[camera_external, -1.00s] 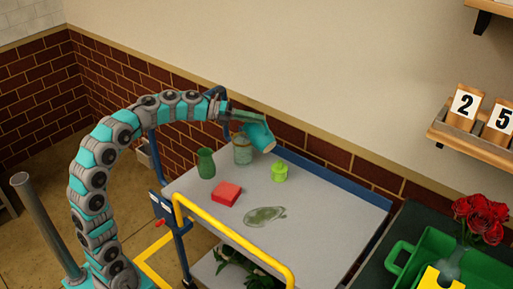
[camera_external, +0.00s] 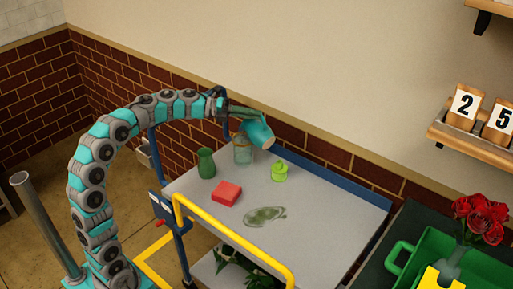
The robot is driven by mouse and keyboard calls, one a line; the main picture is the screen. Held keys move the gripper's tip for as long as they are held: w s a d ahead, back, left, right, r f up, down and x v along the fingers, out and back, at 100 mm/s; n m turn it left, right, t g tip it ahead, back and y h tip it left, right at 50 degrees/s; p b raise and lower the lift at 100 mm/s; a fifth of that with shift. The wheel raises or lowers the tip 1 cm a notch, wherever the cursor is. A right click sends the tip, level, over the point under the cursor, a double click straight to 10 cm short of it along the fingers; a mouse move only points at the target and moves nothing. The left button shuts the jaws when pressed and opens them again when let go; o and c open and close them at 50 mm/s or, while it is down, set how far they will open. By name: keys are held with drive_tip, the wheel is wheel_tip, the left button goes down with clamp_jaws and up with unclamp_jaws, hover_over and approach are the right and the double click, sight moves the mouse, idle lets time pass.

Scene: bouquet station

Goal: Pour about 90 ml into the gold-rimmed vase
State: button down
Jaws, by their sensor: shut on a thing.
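My gripper (camera_external: 237,112) is shut on a teal pouring vessel (camera_external: 258,131) and holds it tilted above the cart top, its mouth pointing down and to the right. A clear glass vase (camera_external: 242,153) stands upright just below and left of the vessel's mouth; the vessel partly overlaps its top. It seems to be the gold-rimmed vase, but its rim is too small and covered to confirm. No stream of liquid can be made out, and the liquid levels cannot be read.
On the grey cart (camera_external: 310,215) stand a green vase (camera_external: 206,163), a red block (camera_external: 227,194) and a lime-green small pot (camera_external: 280,172). A yellow rail (camera_external: 235,237) edges the cart. A green crate (camera_external: 480,262) stands right.

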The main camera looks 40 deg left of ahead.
drive_tip(key=shift+a+r, duration=0.2)
drive_tip(key=shift+r, duration=0.2)
drive_tip(key=shift+d+f, duration=0.1)
